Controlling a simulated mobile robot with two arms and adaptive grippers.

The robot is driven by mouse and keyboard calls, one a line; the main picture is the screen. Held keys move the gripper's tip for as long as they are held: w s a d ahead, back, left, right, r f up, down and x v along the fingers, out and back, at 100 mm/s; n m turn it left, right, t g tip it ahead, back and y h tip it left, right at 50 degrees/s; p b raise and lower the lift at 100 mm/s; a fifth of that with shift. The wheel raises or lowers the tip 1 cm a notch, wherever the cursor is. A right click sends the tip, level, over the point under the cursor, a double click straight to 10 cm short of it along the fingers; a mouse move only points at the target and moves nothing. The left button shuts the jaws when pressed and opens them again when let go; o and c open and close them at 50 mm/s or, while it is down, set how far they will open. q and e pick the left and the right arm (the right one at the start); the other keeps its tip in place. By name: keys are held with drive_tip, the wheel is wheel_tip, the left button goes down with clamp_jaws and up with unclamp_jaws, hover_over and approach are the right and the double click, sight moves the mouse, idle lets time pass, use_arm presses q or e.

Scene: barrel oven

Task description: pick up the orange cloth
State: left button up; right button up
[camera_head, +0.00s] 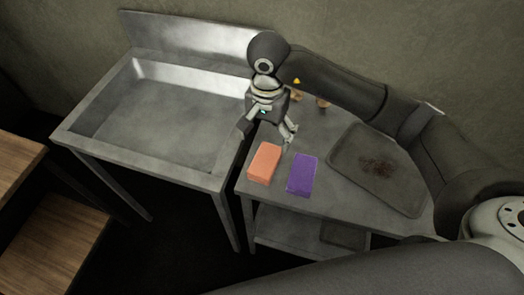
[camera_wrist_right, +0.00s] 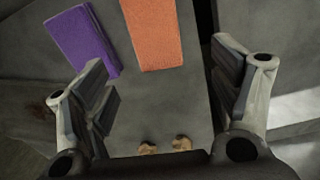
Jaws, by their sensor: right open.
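The orange cloth (camera_head: 264,163) is a thick rectangular block lying flat on the metal table, near its left front corner. It also shows in the right wrist view (camera_wrist_right: 153,32) at the top, ahead of the fingers and cut off by the frame edge. My right gripper (camera_head: 268,134) is open and empty above the table, just behind the orange cloth and apart from it. In the right wrist view its two fingers (camera_wrist_right: 168,90) are wide apart with bare tabletop between them. My left gripper is not in view.
A purple cloth (camera_head: 302,175) lies right beside the orange one, with a narrow gap. A stained tray (camera_head: 351,148) lies on the table's right. Small brown items (camera_wrist_right: 181,143) stand behind the gripper. A metal sink (camera_head: 150,110) adjoins on the left, and wooden steps (camera_head: 55,235) stand further left.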

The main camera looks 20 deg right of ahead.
sight(267, 155)
drive_tip(key=f, duration=0.1)
drive_tip(key=s+f, duration=0.1)
drive_tip(key=f, duration=0.1)
drive_tip(key=shift+f, duration=0.15)
drive_tip(key=shift+w+f+p, duration=0.15)
drive_tip(key=shift+f+p, duration=0.15)
drive_tip(key=shift+w+f, duration=0.1)
drive_tip(key=shift+f, duration=0.25)
wheel_tip(267, 155, down, 3)
drive_tip(key=shift+d+f+p, duration=0.1)
drive_tip(key=shift+f+p, duration=0.1)
drive_tip(key=shift+p, duration=0.7)
drive_tip(key=shift+f, duration=0.5)
drive_tip(key=shift+w, duration=0.1)
drive_tip(key=shift+c, duration=2.3)
drive_tip(key=c, duration=0.6)
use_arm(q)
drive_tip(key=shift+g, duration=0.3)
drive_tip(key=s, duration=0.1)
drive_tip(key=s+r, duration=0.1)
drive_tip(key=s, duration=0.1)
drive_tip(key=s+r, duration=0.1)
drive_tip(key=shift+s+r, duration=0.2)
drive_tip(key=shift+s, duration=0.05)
use_arm(e)
drive_tip(key=shift+c, duration=0.2)
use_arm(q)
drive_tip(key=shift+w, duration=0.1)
